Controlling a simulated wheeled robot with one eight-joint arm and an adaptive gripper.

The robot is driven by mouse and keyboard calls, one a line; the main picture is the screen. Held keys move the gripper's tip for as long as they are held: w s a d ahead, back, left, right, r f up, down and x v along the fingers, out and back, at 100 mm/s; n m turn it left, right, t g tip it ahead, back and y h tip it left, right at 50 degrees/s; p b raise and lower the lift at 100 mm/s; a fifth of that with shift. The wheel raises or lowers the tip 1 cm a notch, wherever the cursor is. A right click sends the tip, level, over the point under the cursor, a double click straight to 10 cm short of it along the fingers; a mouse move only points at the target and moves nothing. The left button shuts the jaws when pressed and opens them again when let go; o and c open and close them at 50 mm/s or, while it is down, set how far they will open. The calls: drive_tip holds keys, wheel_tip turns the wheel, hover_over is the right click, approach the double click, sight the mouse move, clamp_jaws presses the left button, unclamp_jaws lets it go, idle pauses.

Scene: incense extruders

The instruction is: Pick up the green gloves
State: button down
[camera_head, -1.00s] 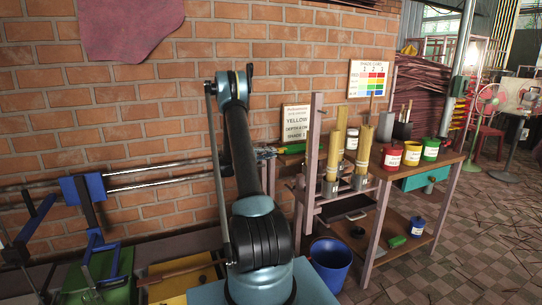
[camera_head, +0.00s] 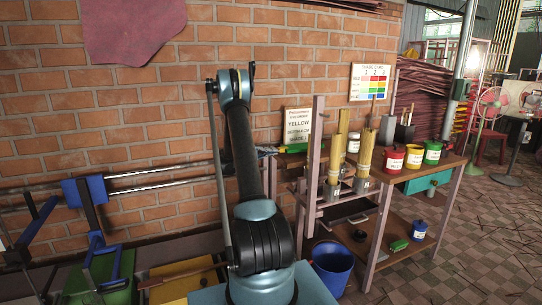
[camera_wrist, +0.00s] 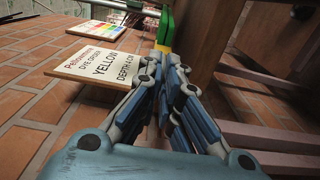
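A smaller green item (camera_head: 399,245) lies on the table's lower shelf. I cannot tell which of these is the gloves. My gripper (camera_head: 264,152) is at the table's left end, beside the upper green thing and partly hidden by my arm. In the wrist view, my gripper's blue-grey fingers (camera_wrist: 168,68) come together and look shut. A green and yellow piece (camera_wrist: 165,28) shows just beyond the fingertips; I see no clear hold on it.
The order sign (camera_head: 298,130) is close beside my gripper. Upright yellow extruder tubes (camera_head: 364,152) and red, yellow and green pots stand on the table. Wooden posts (camera_head: 312,165) rise at its left end. A blue bucket (camera_head: 332,266) stands below.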

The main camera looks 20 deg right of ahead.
drive_tip(key=a+r, duration=0.2)
drive_tip(key=a, duration=0.5)
drive_tip(key=a+r, duration=0.3)
drive_tip(key=a, duration=0.3)
drive_tip(key=shift+s+a, duration=0.2)
drive_tip(key=shift+a, duration=0.15)
idle(0.8)
